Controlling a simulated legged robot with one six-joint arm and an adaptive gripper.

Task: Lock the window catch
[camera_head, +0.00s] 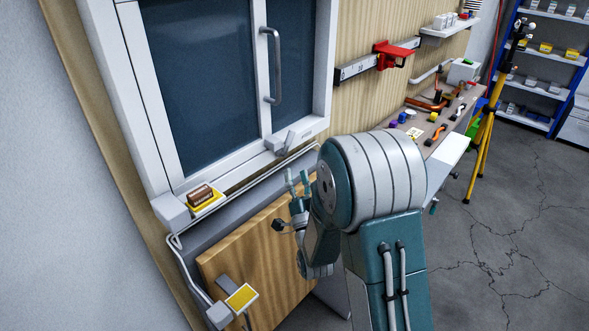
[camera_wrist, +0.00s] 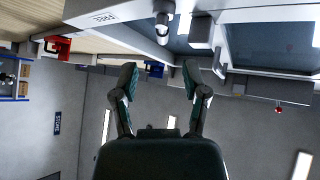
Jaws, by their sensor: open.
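The window (camera_head: 215,75) has a white frame, dark panes and a long grey bar handle (camera_head: 275,65). The window catch (camera_head: 289,141) looks like a small grey lever on a pale block at the lower right of the frame. My gripper (camera_head: 298,182) is below the catch and apart from it, with its fingers pointing up toward the sill. In the wrist view my gripper (camera_wrist: 160,78) is open, with nothing between its fingers. Grey fittings (camera_wrist: 200,30) of the window show beyond the fingertips; which of them is the catch I cannot tell for sure.
A yellow tray (camera_head: 209,205) with a brown block sits at the sill's left end. A pale pipe runs under the sill above a wooden panel (camera_head: 250,255). A red clamp (camera_head: 393,55) is on the wall rail. A cluttered bench (camera_head: 420,125) and yellow tripod (camera_head: 484,145) stand right.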

